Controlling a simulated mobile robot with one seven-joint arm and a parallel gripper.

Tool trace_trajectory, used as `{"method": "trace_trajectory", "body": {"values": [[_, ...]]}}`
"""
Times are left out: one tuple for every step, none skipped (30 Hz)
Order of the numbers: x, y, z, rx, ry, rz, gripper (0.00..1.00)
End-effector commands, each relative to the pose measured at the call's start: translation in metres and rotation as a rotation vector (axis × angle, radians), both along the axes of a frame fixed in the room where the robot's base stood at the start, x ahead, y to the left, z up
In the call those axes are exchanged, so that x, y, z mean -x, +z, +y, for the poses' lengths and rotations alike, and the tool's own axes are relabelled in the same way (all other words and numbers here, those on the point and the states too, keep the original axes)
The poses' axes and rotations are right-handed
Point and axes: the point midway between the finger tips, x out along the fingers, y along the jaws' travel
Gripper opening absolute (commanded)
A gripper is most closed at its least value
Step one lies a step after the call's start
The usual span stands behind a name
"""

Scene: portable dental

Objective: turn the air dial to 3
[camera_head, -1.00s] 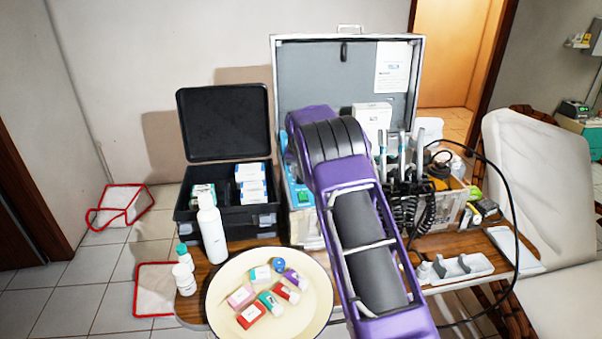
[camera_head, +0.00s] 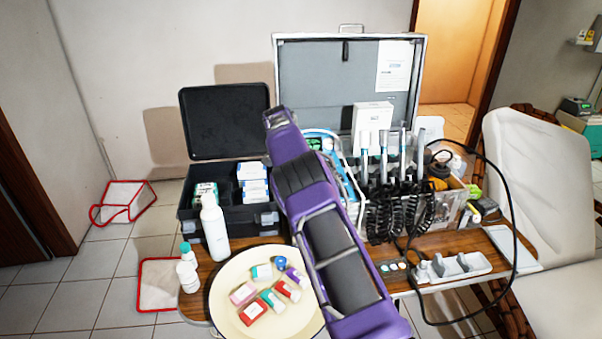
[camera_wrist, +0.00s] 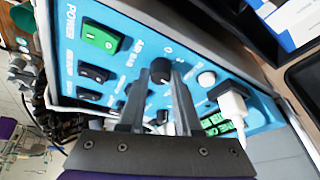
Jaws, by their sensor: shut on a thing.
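The blue control panel (camera_wrist: 222,75) fills the wrist view, tilted in the picture. The air dial (camera_wrist: 160,70) is a black knob beside the printed word AIR. My gripper (camera_wrist: 159,72) has one finger on each side of this knob and is shut on it. The dial's pointer is too small to read, so I cannot tell its setting. In the head view part of the blue panel (camera_head: 352,185) shows inside the open case, right of my purple arm. My arm hides the dial and gripper there.
A green power switch (camera_wrist: 100,36) and black switches lie left of the dial. A white knob (camera_wrist: 206,78) and a white plug (camera_wrist: 232,103) are to its right.

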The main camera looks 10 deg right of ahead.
Motion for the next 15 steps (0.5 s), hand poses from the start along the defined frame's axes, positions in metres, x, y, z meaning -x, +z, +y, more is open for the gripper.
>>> {"method": "trace_trajectory", "body": {"values": [[0.0005, -0.0022, 0.0003, -0.002, -0.015, 0.004, 0.00], [0.0005, -0.0025, 0.0002, -0.002, -0.022, 0.004, 0.00], [0.0005, -0.0023, 0.0004, -0.003, -0.034, 0.004, 0.00], [0.0006, -0.0022, 0.0004, -0.004, -0.041, 0.004, 0.00], [0.0004, -0.0022, 0.0004, -0.004, -0.049, 0.004, 0.00], [0.0004, -0.0021, 0.0007, -0.005, -0.058, 0.004, 0.00], [0.0005, -0.0024, 0.0006, -0.005, -0.066, 0.004, 0.00], [0.0006, -0.0027, 0.0007, -0.005, -0.073, 0.005, 0.00], [0.0004, -0.0025, 0.0008, -0.006, -0.080, 0.004, 0.00], [0.0005, -0.0024, 0.0007, -0.006, -0.087, 0.004, 0.00], [0.0005, -0.0023, 0.0006, -0.006, -0.094, 0.004, 0.00], [0.0005, -0.0023, 0.0007, -0.007, -0.101, 0.004, 0.00], [0.0005, -0.0027, 0.0005, -0.008, -0.106, 0.004, 0.00], [0.0005, -0.0028, 0.0004, -0.008, -0.111, 0.005, 0.00], [0.0006, -0.0027, 0.0003, -0.008, -0.118, 0.005, 0.00]]}}
